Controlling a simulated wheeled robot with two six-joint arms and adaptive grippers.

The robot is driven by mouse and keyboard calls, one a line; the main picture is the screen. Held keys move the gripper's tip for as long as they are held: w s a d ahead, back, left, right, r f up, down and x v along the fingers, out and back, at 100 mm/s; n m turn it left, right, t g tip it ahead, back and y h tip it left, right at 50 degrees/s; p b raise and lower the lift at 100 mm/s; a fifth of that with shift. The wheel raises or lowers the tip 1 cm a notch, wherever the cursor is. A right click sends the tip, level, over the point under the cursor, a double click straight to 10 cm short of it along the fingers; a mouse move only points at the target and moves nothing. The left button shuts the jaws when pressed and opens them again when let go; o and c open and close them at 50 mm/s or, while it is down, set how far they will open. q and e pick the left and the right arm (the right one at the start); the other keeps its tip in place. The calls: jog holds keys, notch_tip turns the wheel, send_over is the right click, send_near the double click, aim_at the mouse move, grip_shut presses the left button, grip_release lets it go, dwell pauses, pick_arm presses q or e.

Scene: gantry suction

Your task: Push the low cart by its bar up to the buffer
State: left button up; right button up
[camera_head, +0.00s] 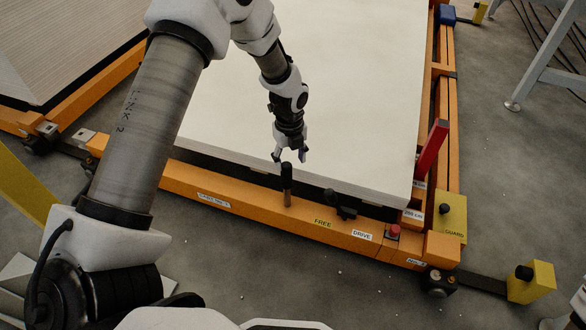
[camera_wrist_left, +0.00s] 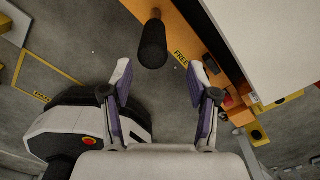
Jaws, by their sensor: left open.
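A low orange frame (camera_head: 250,199) with a wheel at its right corner carries a white slab (camera_head: 330,95). I cannot tell whether this is the task's low cart, and I see no clear push bar. An upright black handle (camera_head: 287,172) stands on its front beam; it also shows in the left wrist view (camera_wrist_left: 152,45). My left gripper (camera_head: 290,156) is open and empty, just above and behind the handle in the head view. In the wrist view the handle is beyond the fingertips (camera_wrist_left: 160,72), apparently not touching. A yellow block (camera_head: 532,282) at the right may be a buffer.
FREE (camera_head: 322,223) and DRIVE (camera_head: 361,235) labels, a red button (camera_head: 393,231), a red upright post (camera_head: 431,146) and a yellow guard plate (camera_head: 453,217) are at the front right. Another orange-framed slab (camera_head: 60,45) is at left. Grey floor (camera_head: 330,285) in front is mostly clear.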

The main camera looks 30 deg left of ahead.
aim_at(290, 175)
pick_arm(q)
jog(key=shift+w+f, duration=0.1)
jog(key=shift+f, duration=0.15)
notch_tip(290, 175, down, 7)
jog(key=b, duration=0.4)
jog(key=shift+f, duration=0.2)
jog(key=shift+r, duration=0.1)
jog(key=shift+a+r, duration=0.1)
jog(key=shift+a, duration=0.05)
jog(key=c, duration=1.1)
grip_shut()
